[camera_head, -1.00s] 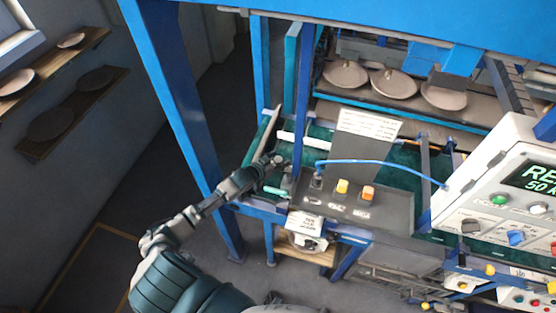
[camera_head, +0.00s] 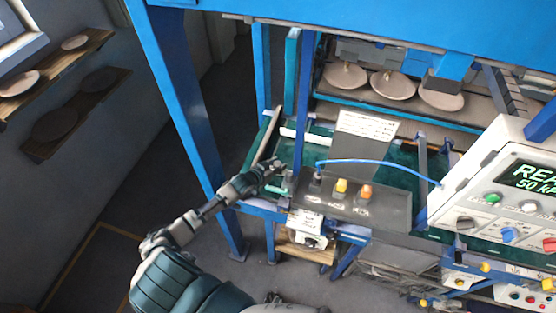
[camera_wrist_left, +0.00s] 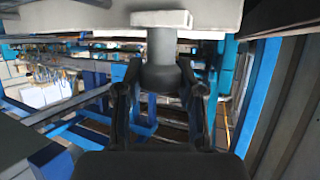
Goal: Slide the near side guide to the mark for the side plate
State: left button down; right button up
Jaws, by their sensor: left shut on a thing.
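My left gripper (camera_head: 274,166) reaches in from the left over the near left end of the green conveyor bed. In the left wrist view its two dark fingers (camera_wrist_left: 161,78) are shut on a dark grey round knob (camera_wrist_left: 160,60), one finger on each side. A pale flat piece (camera_wrist_left: 161,19) sits directly above the knob. A pale rail (camera_head: 264,136) runs along the left end of the bed, close to the gripper; I cannot tell for sure whether it is the near side guide. No mark for the side plate can be made out. My right gripper is out of view.
A dark control box (camera_head: 350,198) with yellow and orange buttons stands right of the gripper, with a blue hose (camera_head: 375,162) above it. A blue frame post (camera_head: 183,120) stands left. Several pale plates (camera_head: 392,85) lie at the back. A white display panel (camera_head: 500,190) is at right.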

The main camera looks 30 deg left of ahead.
pick_arm(q)
jog(key=shift+s+r, duration=0.1)
jog(key=shift+r, duration=0.05)
jog(key=c, duration=0.7)
grip_release()
jog(key=shift+w+a+f, duration=0.1)
jog(key=shift+w+f, duration=0.1)
jog(key=shift+w, duration=0.1)
jog(key=shift+s, duration=0.15)
jog(key=v, duration=1.2)
jog(key=shift+a, duration=0.15)
jog(key=shift+f, duration=0.15)
